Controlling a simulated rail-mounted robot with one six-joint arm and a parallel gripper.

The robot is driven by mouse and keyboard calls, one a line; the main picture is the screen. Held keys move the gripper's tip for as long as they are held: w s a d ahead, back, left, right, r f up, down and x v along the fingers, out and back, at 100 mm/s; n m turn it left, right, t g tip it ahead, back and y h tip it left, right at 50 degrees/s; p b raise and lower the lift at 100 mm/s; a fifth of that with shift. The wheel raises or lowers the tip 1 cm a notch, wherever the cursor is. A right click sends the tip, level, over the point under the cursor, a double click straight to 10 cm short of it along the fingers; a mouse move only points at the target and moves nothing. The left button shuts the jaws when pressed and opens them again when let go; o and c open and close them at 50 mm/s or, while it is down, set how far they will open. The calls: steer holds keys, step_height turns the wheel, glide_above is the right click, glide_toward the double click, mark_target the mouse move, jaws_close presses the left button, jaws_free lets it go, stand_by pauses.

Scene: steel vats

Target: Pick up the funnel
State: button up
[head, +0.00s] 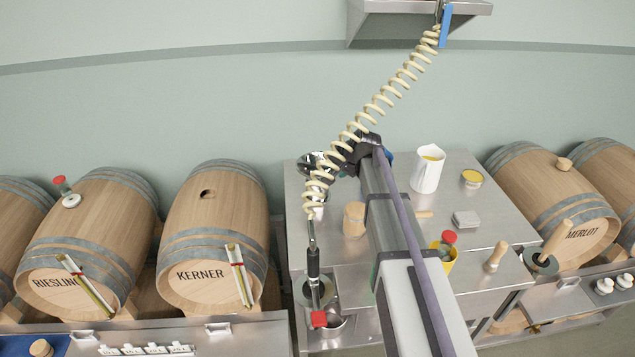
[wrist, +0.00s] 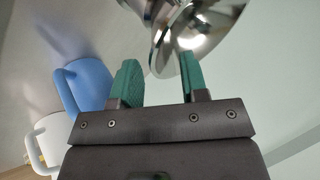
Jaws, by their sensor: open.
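The funnel is a shiny steel piece (wrist: 208,22) at the top of the wrist view. Part of it reaches down between or just beyond my green fingertips, and its edge overlaps the right finger. My gripper (wrist: 158,66) is open around that spot. I cannot tell whether either finger touches the steel. In the head view the shiny funnel (head: 313,161) shows at the back left of the steel table, partly hidden by my gripper (head: 332,162) and the coiled hose.
A blue jug (wrist: 86,84) and a white jug (wrist: 48,140) stand left of my gripper in the wrist view. In the head view, a wooden bung (head: 354,219), a white pitcher (head: 428,170) and a yellow cup (head: 443,262) stand on the table (head: 455,160). A cream coiled hose (head: 375,108) hangs in front.

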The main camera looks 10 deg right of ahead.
mark_target(334, 170)
steer(key=b+x, duration=0.4)
steer(key=x, duration=0.1)
steer(key=shift+f, duration=0.25)
steer(key=shift+s+r, duration=0.1)
steer(key=shift+r, duration=0.15)
steer(key=shift+c, duration=0.4)
jaws_close()
